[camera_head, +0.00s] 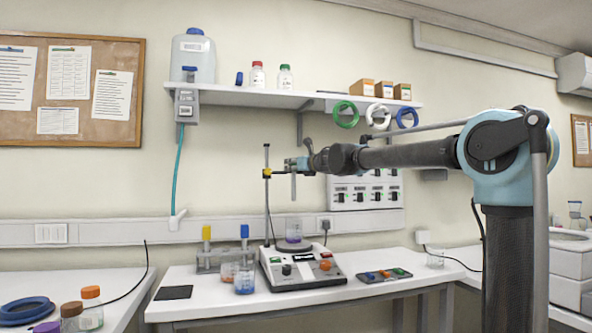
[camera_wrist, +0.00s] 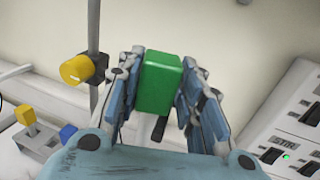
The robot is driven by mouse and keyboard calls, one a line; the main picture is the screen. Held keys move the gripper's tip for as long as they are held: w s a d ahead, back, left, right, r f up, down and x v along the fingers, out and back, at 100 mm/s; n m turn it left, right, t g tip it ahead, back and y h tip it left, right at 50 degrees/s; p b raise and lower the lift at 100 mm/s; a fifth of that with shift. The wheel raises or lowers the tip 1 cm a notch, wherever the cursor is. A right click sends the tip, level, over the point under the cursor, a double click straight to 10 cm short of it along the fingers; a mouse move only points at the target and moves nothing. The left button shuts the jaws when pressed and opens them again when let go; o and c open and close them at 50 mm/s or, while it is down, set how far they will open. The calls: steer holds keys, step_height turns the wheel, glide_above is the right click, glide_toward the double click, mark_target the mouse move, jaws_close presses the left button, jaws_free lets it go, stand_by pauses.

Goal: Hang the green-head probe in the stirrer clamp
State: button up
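My gripper (camera_head: 296,164) is up at the stirrer stand, right of its thin upright rod. In the wrist view its fingers (camera_wrist: 160,95) close on both sides of the green block head of the probe (camera_wrist: 160,83). The probe's grey stem (camera_head: 293,187) hangs upright below the gripper in the head view. The stirrer clamp (camera_head: 267,173) is on the rod, with a yellow knob (camera_wrist: 77,69) left of my fingers in the wrist view. The clamp's holding end is hidden or too small to make out. The stirrer (camera_head: 302,270) stands on the bench below.
A beaker (camera_head: 293,232) sits on the stirrer plate. A wall switch panel (camera_head: 365,190) is close at right. A shelf (camera_head: 290,99) runs above the gripper.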

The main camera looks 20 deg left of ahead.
steer(key=shift+s+a+f, duration=0.1)
steer(key=shift+s, duration=0.2)
steer(key=w+d+v, duration=0.1)
steer(key=v, duration=1.1)
steer(key=w+d+f+m+t+h, duration=0.15)
steer(key=d+f+m+h, duration=0.25)
steer(key=d+m, duration=0.45)
steer(key=w+d+f+m+t+h, duration=0.15)
steer(key=d+f+m+h, duration=0.35)
steer(key=d, duration=0.6)
steer(key=s+d+f+m+g+h, duration=0.1)
steer(key=s+d+f+m+h, duration=0.25)
steer(key=d+f+m, duration=0.45)
steer(key=s+d+f+m+g+h, duration=0.2)
steer(key=s+d+f+m+h, duration=0.15)
steer(key=d+f+m, duration=0.5)
steer(key=s+d+f+m+g, duration=0.55)
steer(key=s+d+f, duration=0.35)
steer(key=s+f, duration=0.35)
steer(key=s+a+f+m+g+y, duration=0.2)
steer(key=s+f+m+g, duration=0.3)
steer(key=s+f, duration=1.2)
steer(key=m+y, duration=0.1)
steer(key=m, duration=0.3)
steer(key=shift+s+a+f, duration=0.2)
steer(key=shift+s+f, duration=0.1)
steer(key=shift+s, duration=0.1)
